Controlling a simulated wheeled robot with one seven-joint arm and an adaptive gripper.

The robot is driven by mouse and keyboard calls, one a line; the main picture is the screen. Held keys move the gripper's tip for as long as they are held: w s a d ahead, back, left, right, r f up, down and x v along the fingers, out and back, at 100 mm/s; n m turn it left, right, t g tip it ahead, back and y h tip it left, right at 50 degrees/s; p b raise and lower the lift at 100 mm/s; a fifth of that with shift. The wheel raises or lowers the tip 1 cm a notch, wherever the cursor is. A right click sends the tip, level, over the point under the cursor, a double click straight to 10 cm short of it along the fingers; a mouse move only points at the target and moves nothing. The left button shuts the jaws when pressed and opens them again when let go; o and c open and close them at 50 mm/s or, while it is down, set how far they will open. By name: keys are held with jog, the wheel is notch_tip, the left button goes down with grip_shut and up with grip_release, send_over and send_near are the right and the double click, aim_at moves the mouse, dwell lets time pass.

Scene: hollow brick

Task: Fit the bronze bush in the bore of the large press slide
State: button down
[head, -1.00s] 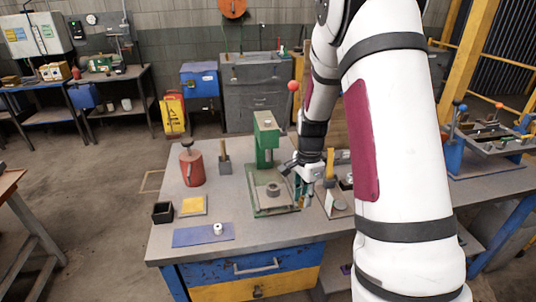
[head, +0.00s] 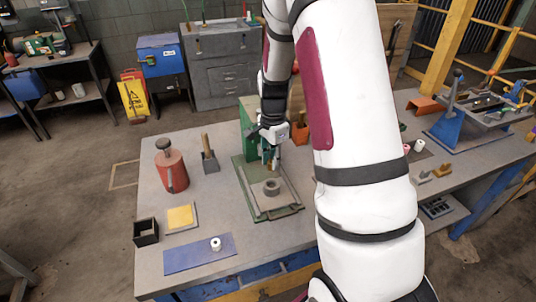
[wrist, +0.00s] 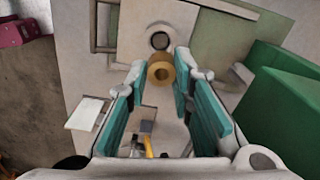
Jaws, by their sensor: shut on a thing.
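In the head view my gripper (head: 271,164) hangs by the green press (head: 248,125), behind a grey round part with a bore (head: 272,187) on the press's base plate. That round part looks like the press slide. Its dark bore (wrist: 160,41) shows beyond the bush in the wrist view, a little higher in the picture, so the two are apart.
The green press body (wrist: 285,100) stands close on the right in the wrist view. On the bench are a red oil can (head: 171,170), a black box (head: 146,232), a yellow block (head: 181,217) and a blue mat (head: 187,257) bearing a white cylinder (head: 216,244). The bench front is mostly clear.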

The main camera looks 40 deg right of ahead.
jog(key=shift+f+b, duration=0.85)
jog(key=shift+f, duration=1.75)
jog(key=shift+f, duration=0.3)
jog(key=shift+f, duration=0.2)
jog(key=shift+f+b, duration=0.5)
jog(key=shift+f, duration=0.35)
jog(key=c, duration=1.3)
grip_release()
jog(key=shift+r, duration=0.1)
notch_tip(320, 180, up, 12)
jog(key=shift+f, duration=0.1)
